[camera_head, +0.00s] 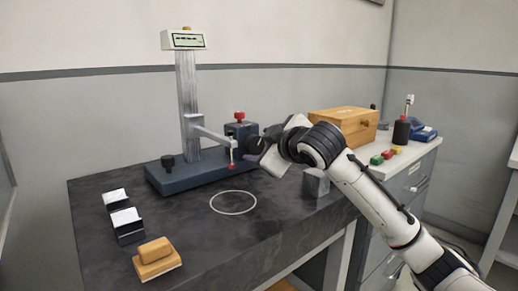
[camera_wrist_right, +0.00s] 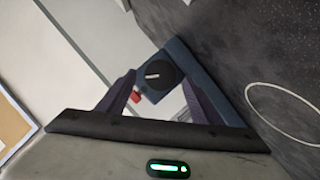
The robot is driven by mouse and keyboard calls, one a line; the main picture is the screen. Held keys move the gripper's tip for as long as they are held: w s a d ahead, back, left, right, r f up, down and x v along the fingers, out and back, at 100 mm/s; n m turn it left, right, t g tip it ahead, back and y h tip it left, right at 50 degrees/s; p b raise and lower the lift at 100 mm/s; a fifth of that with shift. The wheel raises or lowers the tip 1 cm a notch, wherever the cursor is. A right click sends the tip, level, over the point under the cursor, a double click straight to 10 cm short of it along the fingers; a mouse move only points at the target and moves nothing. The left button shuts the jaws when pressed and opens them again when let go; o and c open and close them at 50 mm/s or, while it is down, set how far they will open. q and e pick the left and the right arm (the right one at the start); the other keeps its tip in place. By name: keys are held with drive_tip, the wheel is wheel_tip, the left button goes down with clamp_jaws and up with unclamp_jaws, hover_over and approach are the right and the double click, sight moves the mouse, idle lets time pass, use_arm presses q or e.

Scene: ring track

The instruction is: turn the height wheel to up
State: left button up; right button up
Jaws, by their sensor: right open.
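The height gauge has a dark blue base (camera_head: 200,176), a grey column (camera_head: 187,105) and a side arm with a red-tipped probe (camera_head: 232,160). A dark blue block (camera_head: 237,129) with a red knob (camera_head: 239,115) stands at its right. The black round wheel (camera_wrist_right: 158,75) with a white mark sits on the blue block's face in the right wrist view. My right gripper (camera_head: 262,152) is at the block's right side. Its two fingers are apart, with the wheel showing between the fingertips; contact cannot be told. My left gripper is out of view.
On the dark table are a white ring mark (camera_head: 233,202), a grey block (camera_head: 316,183), two small holders with pale tops (camera_head: 127,228) and a yellow-brown block (camera_head: 156,259). A wooden box (camera_head: 345,123) stands on the cabinet at right. The table's front middle is clear.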

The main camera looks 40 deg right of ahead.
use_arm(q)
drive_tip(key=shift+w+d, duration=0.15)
use_arm(e)
drive_tip(key=shift+x, duration=0.8)
